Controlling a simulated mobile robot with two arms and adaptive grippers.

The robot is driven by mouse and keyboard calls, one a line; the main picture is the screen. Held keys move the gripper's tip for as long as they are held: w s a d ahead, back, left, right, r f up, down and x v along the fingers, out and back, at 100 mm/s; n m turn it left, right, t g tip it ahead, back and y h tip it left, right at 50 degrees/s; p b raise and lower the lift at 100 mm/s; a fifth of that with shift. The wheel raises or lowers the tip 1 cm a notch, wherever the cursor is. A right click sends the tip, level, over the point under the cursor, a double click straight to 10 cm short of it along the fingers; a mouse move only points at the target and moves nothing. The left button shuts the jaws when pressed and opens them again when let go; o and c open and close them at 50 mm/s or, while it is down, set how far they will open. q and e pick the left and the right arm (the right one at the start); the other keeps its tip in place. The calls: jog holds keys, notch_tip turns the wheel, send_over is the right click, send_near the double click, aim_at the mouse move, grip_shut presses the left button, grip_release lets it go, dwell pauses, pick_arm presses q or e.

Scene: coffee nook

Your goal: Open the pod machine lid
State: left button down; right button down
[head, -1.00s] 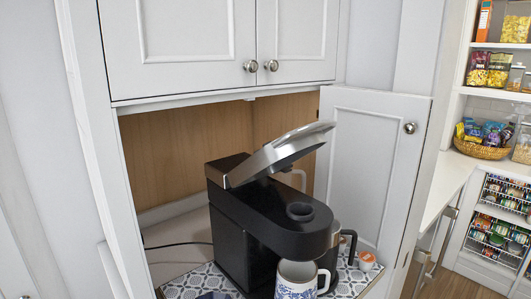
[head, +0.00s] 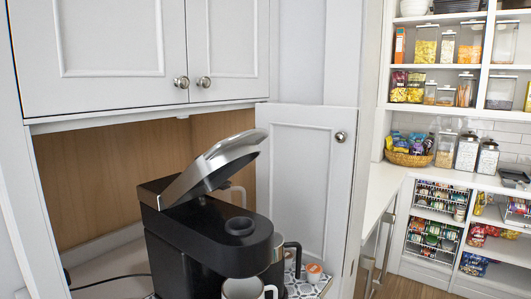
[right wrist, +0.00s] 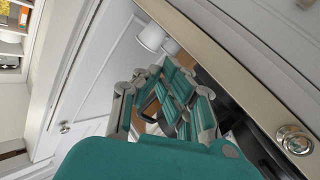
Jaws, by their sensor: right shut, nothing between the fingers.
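The black pod machine (head: 190,245) stands in the open cabinet niche in the head view. Its silver lid (head: 213,165) is raised, hinged at the left and slanting up to the right. The round pod holder (head: 239,227) lies uncovered below it. A mug (head: 243,289) shows at the front of the machine, cut by the lower frame edge. My right gripper (right wrist: 160,92) shows only in the right wrist view; its teal and grey fingers are shut with nothing held. My left gripper is not in view.
The cabinet door (head: 305,190) stands open right of the machine. Upper cabinet doors (head: 135,50) hang above it. Orange-topped pods (head: 313,272) lie beside the machine. A knob (right wrist: 294,140) and cabinet edge are close to my right gripper. Stocked pantry shelves (head: 460,112) are at the right.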

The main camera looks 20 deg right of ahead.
notch_tip(320, 180, up, 26)
jog(key=a+n+t+y, duration=0.2)
jog(key=n+t+y, duration=0.4)
jog(key=n+y, duration=0.65)
jog(key=s+a+r+n+g+y, duration=0.2)
jog(key=s+r+n+g+y, duration=0.35)
jog(key=n+g, duration=0.5)
jog(key=s+a+r+n+g+y, duration=0.2)
jog(key=s+r+n+g+y, duration=0.3)
jog(key=n+g, duration=0.6)
jog(key=w+a+r+p, duration=0.2)
jog(key=a+r+p, duration=0.1)
jog(key=a, duration=0.2)
jog(key=w+a+r+n+p, duration=0.1)
jog(key=w+a+r+p, duration=0.1)
jog(key=a, duration=0.4)
jog(key=shift+w+r+p, duration=0.35)
jog(key=shift+r+p, duration=0.25)
jog(key=shift+p, duration=0.15)
jog(key=shift+r+t, duration=0.15)
jog(key=shift+t, duration=0.1)
